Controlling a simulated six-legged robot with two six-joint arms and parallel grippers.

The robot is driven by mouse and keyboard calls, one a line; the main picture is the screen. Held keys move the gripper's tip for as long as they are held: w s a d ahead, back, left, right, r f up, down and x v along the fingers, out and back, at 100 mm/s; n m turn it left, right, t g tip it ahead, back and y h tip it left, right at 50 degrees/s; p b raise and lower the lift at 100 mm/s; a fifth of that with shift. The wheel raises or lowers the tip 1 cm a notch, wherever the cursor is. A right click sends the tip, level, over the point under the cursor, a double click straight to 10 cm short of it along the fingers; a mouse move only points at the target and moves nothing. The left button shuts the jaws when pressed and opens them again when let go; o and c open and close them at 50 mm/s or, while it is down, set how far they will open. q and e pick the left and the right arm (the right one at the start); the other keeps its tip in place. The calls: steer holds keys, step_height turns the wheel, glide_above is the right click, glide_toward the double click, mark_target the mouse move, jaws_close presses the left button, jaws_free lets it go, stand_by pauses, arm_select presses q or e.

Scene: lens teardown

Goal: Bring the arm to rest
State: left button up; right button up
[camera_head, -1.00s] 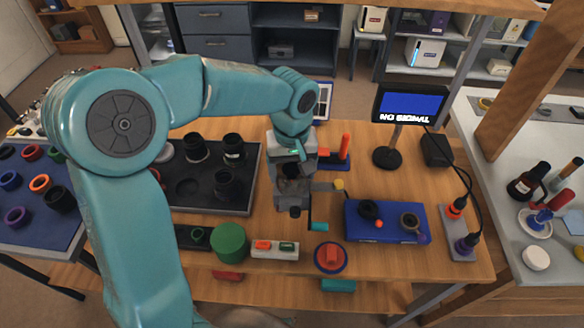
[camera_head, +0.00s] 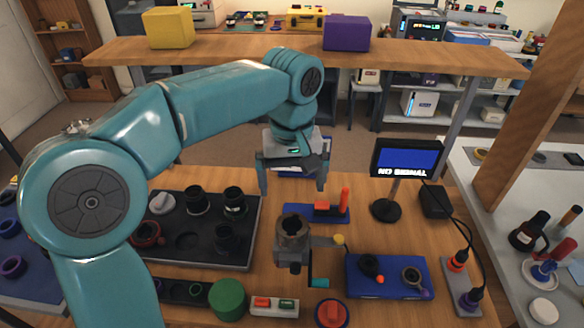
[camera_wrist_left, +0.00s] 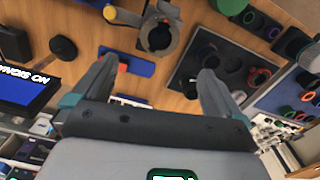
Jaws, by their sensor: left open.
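My left arm comes in from the left in the head view and bends down over the table. My left gripper (camera_head: 292,188) is open and empty, with its fingers pointing down above the back of the table. In the wrist view its two fingers (camera_wrist_left: 150,85) stand wide apart with nothing between them. A grey clamp-like fixture with a round opening (camera_head: 292,232) stands on the table in front of the gripper, apart from it; it also shows in the wrist view (camera_wrist_left: 158,38). My right gripper is not in view.
A black tray (camera_head: 190,258) with lens parts lies left of the fixture. A blue mat (camera_head: 388,288) with small parts lies right. A small monitor (camera_head: 408,158) reading "NO SIGNAL" stands at the back right. A raised shelf (camera_head: 260,52) with yellow and purple boxes spans the back.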

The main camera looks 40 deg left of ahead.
arm_select(q)
step_height(320, 180, up, 2)
steer(key=shift+r, duration=0.15)
stand_by(0.5)
